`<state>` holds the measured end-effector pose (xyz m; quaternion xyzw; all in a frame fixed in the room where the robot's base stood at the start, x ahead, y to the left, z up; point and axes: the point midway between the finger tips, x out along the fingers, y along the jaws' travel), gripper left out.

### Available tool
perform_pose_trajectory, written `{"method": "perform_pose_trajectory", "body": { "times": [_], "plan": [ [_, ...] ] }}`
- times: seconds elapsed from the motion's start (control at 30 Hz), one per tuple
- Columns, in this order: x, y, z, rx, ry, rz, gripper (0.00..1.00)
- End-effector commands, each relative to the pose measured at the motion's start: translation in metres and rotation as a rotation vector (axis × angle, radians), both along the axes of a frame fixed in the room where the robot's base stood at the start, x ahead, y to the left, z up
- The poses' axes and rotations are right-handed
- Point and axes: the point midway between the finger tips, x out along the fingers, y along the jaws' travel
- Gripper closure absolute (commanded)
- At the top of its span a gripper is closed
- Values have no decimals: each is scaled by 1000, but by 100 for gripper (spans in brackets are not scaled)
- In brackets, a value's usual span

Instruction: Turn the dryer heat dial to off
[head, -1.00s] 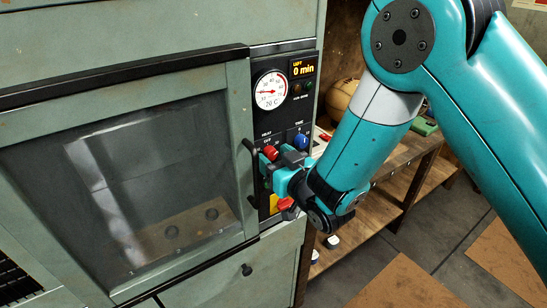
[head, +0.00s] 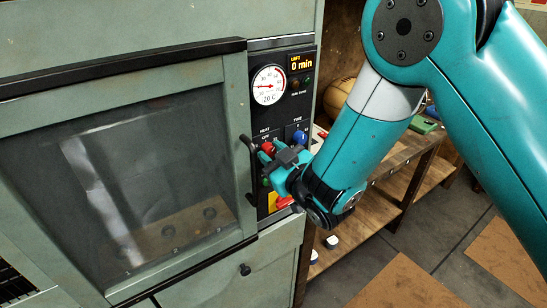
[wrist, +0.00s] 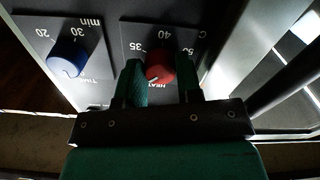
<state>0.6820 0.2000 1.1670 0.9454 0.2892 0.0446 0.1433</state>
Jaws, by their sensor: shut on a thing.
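The dryer's red heat dial (wrist: 161,70) sits between the two fingers of my gripper (wrist: 162,85) in the wrist view. The fingers are shut on it. The wrist view is upside down, with marks 35, 40 and 50 around the dial. In the head view the red dial (head: 267,147) shows just beyond my gripper (head: 276,158), below the HEAT label. The gripper hides part of the dial and the panel below it. A pale pointer line shows on the dial's face, but its exact setting is hard to read.
The blue time dial (head: 300,138) is close to the right of the heat dial. The black door handle (head: 250,165) is close on its left. A gauge (head: 268,86) reads near 20 C and a display (head: 302,63) says 0 min. A wooden shelf (head: 400,155) stands at right.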

Motion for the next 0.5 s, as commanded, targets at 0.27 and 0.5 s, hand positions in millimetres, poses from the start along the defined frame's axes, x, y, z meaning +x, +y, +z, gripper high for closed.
{"method": "perform_pose_trajectory", "body": {
  "times": [0.27, 0.5],
  "plan": [
    [-1, -1, -3, -222, -143, 1, 91],
    [-1, -1, -2, -398, -260, 1, 91]
  ]
}}
